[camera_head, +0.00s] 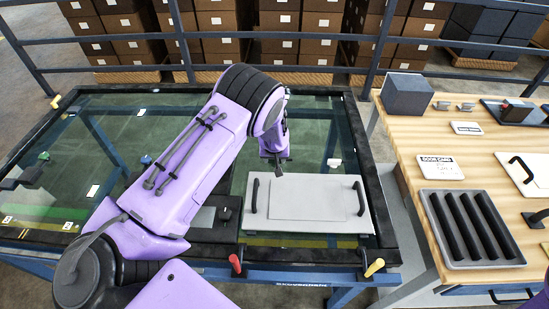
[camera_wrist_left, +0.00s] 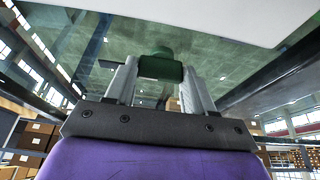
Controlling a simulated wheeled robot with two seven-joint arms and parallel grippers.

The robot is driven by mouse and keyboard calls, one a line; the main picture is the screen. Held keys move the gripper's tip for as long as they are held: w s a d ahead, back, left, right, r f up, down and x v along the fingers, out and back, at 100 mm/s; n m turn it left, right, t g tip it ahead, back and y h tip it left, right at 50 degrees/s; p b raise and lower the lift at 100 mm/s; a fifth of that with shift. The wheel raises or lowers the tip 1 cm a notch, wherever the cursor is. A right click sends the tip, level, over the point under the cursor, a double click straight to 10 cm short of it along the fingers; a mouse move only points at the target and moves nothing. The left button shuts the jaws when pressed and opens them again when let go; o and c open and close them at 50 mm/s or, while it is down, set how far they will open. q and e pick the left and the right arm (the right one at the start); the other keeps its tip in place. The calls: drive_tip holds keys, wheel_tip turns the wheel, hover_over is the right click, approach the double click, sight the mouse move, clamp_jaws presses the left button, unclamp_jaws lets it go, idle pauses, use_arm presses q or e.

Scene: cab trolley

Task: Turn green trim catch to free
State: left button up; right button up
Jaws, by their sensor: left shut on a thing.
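In the left wrist view, the green catch (camera_wrist_left: 161,66) is between the two grey fingertips of my left gripper (camera_wrist_left: 160,72), which is shut on it. In the head view, my left arm reaches over the glass panel, and my left gripper (camera_head: 275,158) is at the glass, just behind the pale plate with black handles. The catch cannot be made out there. How far it is turned cannot be told. My right gripper is not in view.
The pale plate (camera_head: 270,222) lies on the glass panel (camera_head: 320,125). A red lever (camera_head: 236,264) and a yellow lever (camera_head: 374,267) stand at the front edge. Another green knob (camera_head: 43,156) is at the left. A wooden table (camera_head: 400,110) with trays is at right.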

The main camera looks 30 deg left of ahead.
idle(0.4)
use_arm(q)
drive_tip(key=o, duration=1)
drive_tip(key=shift+o, duration=0.2)
drive_tip(key=b+v, duration=0.2)
drive_tip(key=v, duration=0.8)
drive_tip(key=shift+r, duration=0.25)
drive_tip(key=shift+d, duration=0.1)
